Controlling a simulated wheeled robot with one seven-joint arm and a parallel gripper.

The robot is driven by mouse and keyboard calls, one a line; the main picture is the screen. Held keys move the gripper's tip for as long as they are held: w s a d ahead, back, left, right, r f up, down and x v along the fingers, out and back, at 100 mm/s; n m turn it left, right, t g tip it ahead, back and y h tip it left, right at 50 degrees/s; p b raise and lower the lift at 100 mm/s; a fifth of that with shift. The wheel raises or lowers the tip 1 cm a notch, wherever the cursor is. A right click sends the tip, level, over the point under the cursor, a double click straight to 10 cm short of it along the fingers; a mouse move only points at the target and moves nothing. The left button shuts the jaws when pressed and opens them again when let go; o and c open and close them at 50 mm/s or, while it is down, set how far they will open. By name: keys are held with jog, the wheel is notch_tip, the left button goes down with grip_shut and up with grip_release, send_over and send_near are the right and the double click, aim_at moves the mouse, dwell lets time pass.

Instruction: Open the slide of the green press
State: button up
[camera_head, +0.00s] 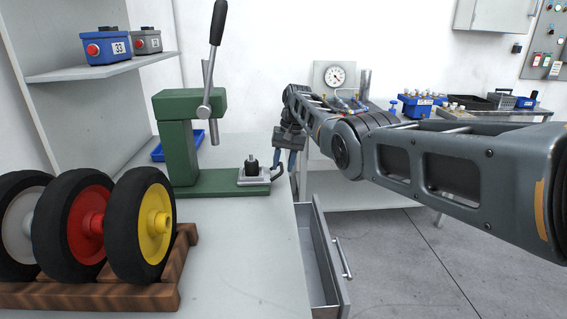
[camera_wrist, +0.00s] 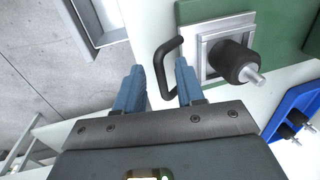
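The green press (camera_head: 183,150) stands on the workbench, with its long lever upright. Its slide (camera_head: 254,181) is a metal plate at the right end of the green base, with a black knob on it and a dark bent handle (camera_head: 279,173). In the wrist view the slide (camera_wrist: 205,72) and its handle (camera_wrist: 158,62) show close up. My gripper (camera_wrist: 161,80) is open, its two blue fingers apart. In the head view my gripper (camera_head: 287,160) is beside the handle.
Black-tyred wheels (camera_head: 147,225) sit in a wooden rack at the front left. A blue tray (camera_head: 178,146) is behind the press. An open drawer (camera_head: 322,255) juts out below the bench's right edge. Bare bench lies in front of the press.

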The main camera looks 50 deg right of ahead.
notch_tip(320, 180, up, 8)
jog(key=s+d, duration=0.1)
jog(key=shift+f, duration=0.15)
jog(key=shift+f, duration=0.1)
dwell(0.6)
